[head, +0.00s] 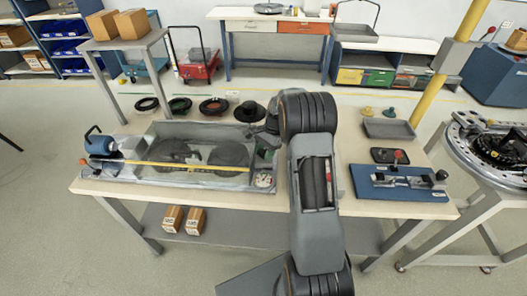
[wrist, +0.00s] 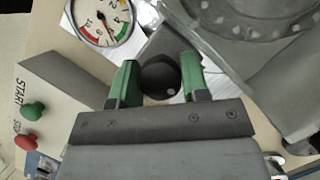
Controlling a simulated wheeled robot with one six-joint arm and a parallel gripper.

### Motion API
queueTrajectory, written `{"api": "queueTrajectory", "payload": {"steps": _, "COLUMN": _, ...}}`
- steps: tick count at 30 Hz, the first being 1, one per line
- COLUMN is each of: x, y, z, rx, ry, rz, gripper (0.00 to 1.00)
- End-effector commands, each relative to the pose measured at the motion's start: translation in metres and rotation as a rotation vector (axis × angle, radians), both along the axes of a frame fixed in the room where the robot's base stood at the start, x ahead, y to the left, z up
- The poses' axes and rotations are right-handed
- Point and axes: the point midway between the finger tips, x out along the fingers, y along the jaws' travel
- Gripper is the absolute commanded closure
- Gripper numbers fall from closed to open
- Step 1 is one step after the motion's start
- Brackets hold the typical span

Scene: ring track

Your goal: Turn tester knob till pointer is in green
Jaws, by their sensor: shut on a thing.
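The tester (head: 190,133) stands on the bench, with two dark wheels under a clear cover. Its round white gauge (wrist: 103,21) shows at the top of the wrist view and also in the head view (head: 264,181). The dial has red and green arcs. The thin dark pointer seems to slant toward the lower right, near the green arc, but its exact reading is too small to tell. The black knob (wrist: 159,82) sits between the green fingers of my gripper (wrist: 159,75), which is shut on it. My arm hides part of the tester's right side in the head view.
A green START button (wrist: 34,110) and a red stop button (wrist: 25,141) stand left of my gripper. A blue fixture (head: 403,182) and grey tray (head: 388,128) lie on the bench's right. Several dark rings (head: 180,105) lie behind the tester.

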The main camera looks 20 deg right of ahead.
Motion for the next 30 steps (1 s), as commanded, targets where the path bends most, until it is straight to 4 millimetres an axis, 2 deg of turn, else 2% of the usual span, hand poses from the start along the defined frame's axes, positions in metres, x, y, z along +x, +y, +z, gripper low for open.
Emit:
{"api": "queueTrajectory", "payload": {"steps": 6, "x": 0.0027, "y": -0.0007, "z": 0.0027, "rx": -0.005, "ry": -0.009, "rz": 0.168, "gripper": 0.82}}
{"api": "queueTrajectory", "payload": {"steps": 15, "x": 0.0028, "y": -0.0006, "z": 0.0031, "rx": -0.005, "ry": -0.011, "rz": 0.325, "gripper": 0.82}}
{"api": "queueTrajectory", "payload": {"steps": 30, "x": 0.0036, "y": -0.0006, "z": 0.0034, "rx": -0.007, "ry": -0.014, "rz": 0.394, "gripper": 0.82}}
